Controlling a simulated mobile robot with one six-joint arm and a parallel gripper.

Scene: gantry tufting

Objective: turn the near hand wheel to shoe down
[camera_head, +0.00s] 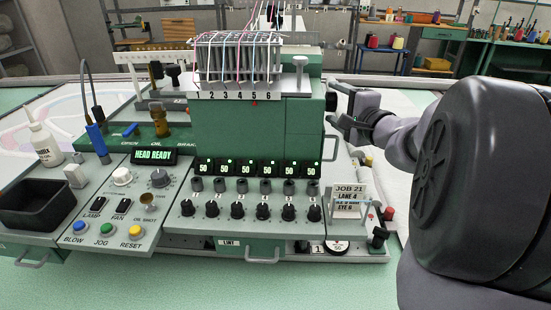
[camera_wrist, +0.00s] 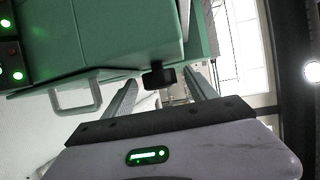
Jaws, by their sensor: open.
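My gripper (camera_head: 338,106) is at the right side of the green head housing (camera_head: 292,125), with its two fingers apart and nothing seen held. In the wrist view, a small black knob (camera_wrist: 158,76) juts from the lower edge of the green housing. It appears between the open fingers of my gripper (camera_wrist: 162,84), and I see no grip on it. It may be the near hand wheel, but no label shows on it. Its turn setting and the shoe cannot be made out. A dark piece (camera_head: 331,101) at the housing's side in the head view may be the same knob.
A grey loop handle (camera_wrist: 77,98) sticks out left of the fingers. Below stands a placard reading JOB 21, LANE 4, EYE 6 (camera_head: 350,200), near a black knob (camera_head: 379,237). The panel's knobs (camera_head: 237,210) are to the left. The display (camera_head: 155,155) reads HEAD READY.

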